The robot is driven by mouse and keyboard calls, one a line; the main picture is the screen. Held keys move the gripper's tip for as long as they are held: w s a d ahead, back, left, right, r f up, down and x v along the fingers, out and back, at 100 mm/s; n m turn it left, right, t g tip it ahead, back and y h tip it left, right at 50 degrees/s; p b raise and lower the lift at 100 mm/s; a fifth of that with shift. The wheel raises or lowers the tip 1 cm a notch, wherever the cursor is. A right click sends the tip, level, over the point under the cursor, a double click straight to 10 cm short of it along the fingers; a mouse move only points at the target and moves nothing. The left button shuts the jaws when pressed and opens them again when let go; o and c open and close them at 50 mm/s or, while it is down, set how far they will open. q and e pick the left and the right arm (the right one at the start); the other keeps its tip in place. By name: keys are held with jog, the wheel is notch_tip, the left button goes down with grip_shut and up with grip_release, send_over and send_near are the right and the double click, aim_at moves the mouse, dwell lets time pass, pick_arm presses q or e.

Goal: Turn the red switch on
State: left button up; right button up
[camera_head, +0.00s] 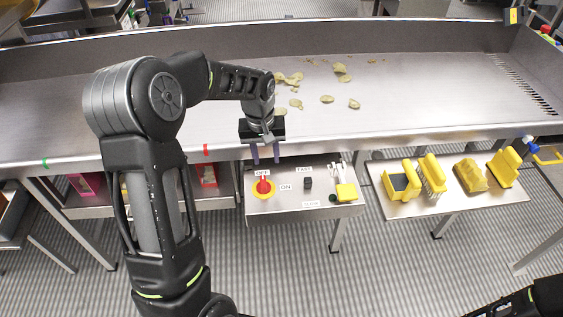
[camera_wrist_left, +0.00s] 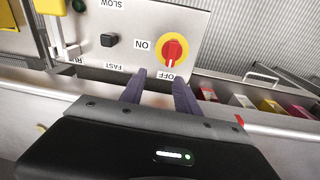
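The red switch (camera_head: 263,185) is a red knob on a yellow round plate, on a grey control panel (camera_head: 318,204) below the table edge. Its white mark points at the OFF label (camera_head: 262,173); the ON label (camera_head: 286,188) is beside it. The switch also shows in the left wrist view (camera_wrist_left: 172,49). My left gripper (camera_head: 265,158) is above the panel, pointing down, its two fingers apart and empty. In the left wrist view the fingertips (camera_wrist_left: 159,76) are close to the OFF label but apart from the knob. My right gripper is not in view.
A black switch (camera_head: 308,183) and a yellow block (camera_head: 346,192) are on the panel's right side. A side shelf (camera_head: 428,207) holds yellow cleaning tools. The steel table (camera_head: 200,125) carries scattered chips. Bins stand under it at left.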

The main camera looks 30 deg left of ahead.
aim_at(263, 181)
pick_arm(q)
jog(key=shift+s+a+g, duration=0.1)
jog(key=shift+s+g, duration=0.3)
jog(key=shift+s, duration=0.05)
jog(key=shift+s+n, duration=0.3)
jog(key=shift+s, duration=0.2)
jog(key=shift+s+d+r, duration=0.1)
jog(key=shift+s+d, duration=0.15)
jog(key=shift+s, duration=0.05)
jog(key=shift+w+a, duration=0.1)
notch_tip(263, 181, down, 8)
jog(key=shift+p, duration=0.75)
